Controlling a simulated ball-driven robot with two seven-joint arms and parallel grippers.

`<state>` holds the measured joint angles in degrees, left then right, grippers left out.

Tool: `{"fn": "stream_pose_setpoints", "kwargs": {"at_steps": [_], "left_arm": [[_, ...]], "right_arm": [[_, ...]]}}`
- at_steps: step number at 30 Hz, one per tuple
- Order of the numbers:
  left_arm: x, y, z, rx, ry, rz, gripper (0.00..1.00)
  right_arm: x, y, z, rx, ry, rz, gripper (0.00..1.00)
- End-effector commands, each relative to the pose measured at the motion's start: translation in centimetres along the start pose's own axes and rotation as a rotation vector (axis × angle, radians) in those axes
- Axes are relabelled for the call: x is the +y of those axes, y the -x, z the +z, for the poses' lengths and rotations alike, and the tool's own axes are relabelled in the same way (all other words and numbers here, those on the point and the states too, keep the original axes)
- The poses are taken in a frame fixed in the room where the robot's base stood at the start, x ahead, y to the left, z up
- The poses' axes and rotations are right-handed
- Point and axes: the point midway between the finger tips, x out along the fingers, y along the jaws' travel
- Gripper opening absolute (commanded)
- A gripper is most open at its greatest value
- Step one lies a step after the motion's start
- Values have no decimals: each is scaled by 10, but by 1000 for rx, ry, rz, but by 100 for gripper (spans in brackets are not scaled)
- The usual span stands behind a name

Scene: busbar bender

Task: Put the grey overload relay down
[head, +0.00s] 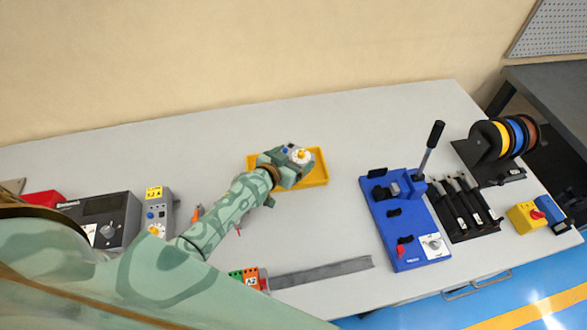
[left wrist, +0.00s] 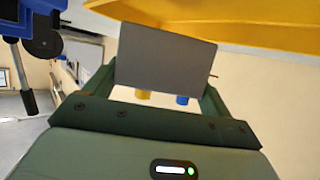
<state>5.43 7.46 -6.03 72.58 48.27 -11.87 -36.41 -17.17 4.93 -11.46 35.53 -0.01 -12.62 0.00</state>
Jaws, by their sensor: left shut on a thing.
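My left gripper (head: 288,168) is shut on the grey overload relay (head: 299,155), which has a pale face with a yellow knob. Gripper and relay are over the yellow tray (head: 320,171) at the back middle of the table. In the left wrist view the relay (left wrist: 165,58) is a plain grey block between the two fingers, with small yellow and blue parts at its lower edge. The tray (left wrist: 235,12) fills the top of that view, close to the relay. I cannot tell whether the relay touches the tray. My right gripper is not in view.
The blue bender (head: 403,225) with its black lever stands right. Tools in a black rack (head: 466,208) and wire spools (head: 505,140) are beyond it. A grey metal bar (head: 320,273) lies in front. A grey display unit (head: 105,222) is left. Table between tray and bender is clear.

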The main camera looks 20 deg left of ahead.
Motion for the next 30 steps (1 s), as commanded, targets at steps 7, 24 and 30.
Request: {"fn": "stream_pose_setpoints", "kwargs": {"at_steps": [7,24,30], "left_arm": [[-6,-21,31,-2,0,0,49],[-6,-23,37,0,0,-1,100],[-6,-23,36,0,0,-1,100]], "right_arm": [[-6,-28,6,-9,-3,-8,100],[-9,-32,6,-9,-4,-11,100],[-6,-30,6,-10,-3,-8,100]]}}
